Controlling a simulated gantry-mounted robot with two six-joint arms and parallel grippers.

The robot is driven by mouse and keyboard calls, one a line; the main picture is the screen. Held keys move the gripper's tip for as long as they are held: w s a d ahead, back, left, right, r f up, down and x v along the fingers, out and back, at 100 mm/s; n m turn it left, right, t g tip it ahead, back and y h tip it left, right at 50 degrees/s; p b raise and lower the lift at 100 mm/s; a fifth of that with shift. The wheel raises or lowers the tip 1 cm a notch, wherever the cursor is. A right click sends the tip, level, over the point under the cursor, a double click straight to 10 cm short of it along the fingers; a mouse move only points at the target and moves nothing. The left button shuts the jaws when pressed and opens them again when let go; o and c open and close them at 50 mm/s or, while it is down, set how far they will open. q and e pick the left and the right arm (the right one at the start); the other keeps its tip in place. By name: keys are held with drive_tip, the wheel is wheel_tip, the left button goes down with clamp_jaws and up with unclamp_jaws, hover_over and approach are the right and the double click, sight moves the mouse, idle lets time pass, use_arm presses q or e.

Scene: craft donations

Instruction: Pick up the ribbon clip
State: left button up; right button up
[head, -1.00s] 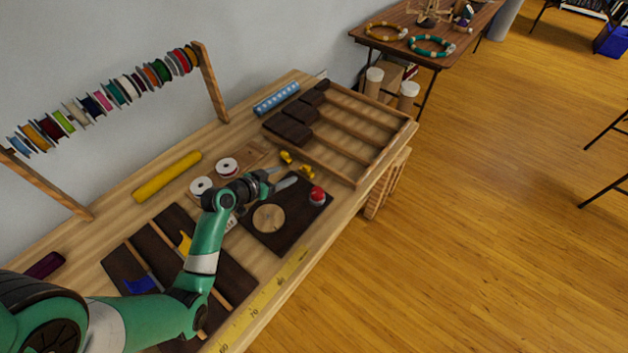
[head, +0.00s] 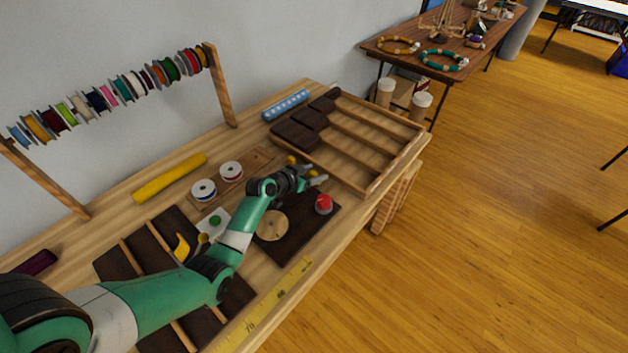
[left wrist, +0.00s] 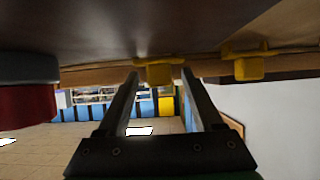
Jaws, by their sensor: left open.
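Two small yellow clips lie on the bench between the dark mat and the wooden tray; the pictures do not show which is the ribbon clip. The far clip (head: 291,160) is clear of my left gripper (head: 319,177). The near clip is partly hidden by the fingers in the head view. In the left wrist view, this near yellow clip (left wrist: 158,73) shows between the tips of my open left gripper (left wrist: 160,75), with nothing held. The other clip (left wrist: 249,67) is to the right, outside the fingers. My right gripper is out of view.
A red-topped object (head: 323,204) stands on the dark mat (head: 300,237), close to my left gripper; a wooden disc (head: 271,225) lies there too. The divided wooden tray (head: 375,186) is just beyond. Two ribbon spools (head: 204,190) stand behind my arm.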

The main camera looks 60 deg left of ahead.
sight(312, 174)
use_arm(q)
clamp_jaws()
idle(0.3)
drive_tip(key=r+p, duration=0.2)
drive_tip(key=r, duration=0.2)
drive_tip(key=shift+s+d+r+p, duration=0.1)
drive_tip(key=shift+s+r+p, duration=0.2)
drive_tip(key=shift+p, duration=0.1)
drive_tip(key=p+v, duration=1.1)
drive_tip(key=v, duration=0.5)
drive_tip(key=shift+w+d+r, duration=0.25)
drive_tip(key=shift+w+r, duration=0.15)
